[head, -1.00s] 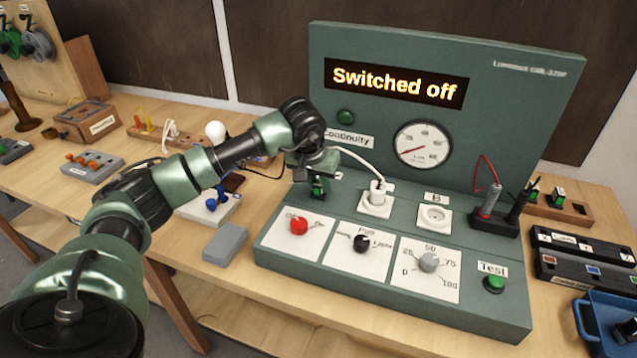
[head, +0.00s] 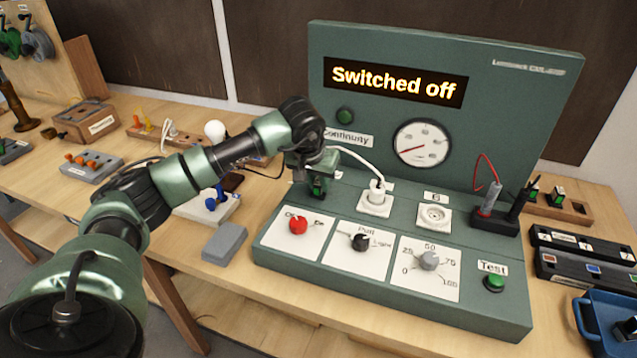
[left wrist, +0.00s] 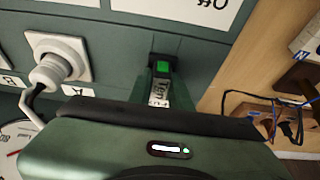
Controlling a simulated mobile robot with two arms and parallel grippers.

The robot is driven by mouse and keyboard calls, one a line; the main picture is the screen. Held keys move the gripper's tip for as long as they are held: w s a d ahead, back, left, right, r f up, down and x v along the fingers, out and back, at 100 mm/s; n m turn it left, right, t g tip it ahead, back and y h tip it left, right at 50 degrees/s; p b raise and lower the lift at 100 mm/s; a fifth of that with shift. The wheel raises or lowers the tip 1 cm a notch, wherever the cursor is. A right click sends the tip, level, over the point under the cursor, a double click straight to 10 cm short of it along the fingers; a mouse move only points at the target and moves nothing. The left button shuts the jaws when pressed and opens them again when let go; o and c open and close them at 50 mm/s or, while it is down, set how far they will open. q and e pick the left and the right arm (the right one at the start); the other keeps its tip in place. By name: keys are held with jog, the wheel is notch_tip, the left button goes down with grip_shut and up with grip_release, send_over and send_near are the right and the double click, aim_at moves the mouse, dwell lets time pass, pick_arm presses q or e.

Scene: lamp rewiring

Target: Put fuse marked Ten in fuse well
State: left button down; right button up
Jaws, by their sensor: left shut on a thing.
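My left gripper (head: 316,184) is shut on the fuse marked Ten, at the left end of the green test bench's ledge. The fuse well is not clearly visible; the gripper and fuse cover that part of the ledge. I cannot tell whether the fuse is inside a well or just above the surface. My right gripper is not in view.
A white plug with a cord (head: 377,191) stands in socket A, close right of my gripper. The red knob (head: 298,225) is in front. The display (head: 395,83) reads "Switched off". A grey block (head: 225,243) lies left of the bench.

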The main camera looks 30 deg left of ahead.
aim_at(314, 203)
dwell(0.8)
pick_arm(q)
jog(key=c, duration=1.2)
grip_release()
jog(key=b+v, duration=0.1)
jog(key=v, duration=0.7)
jog(key=shift+f, duration=0.1)
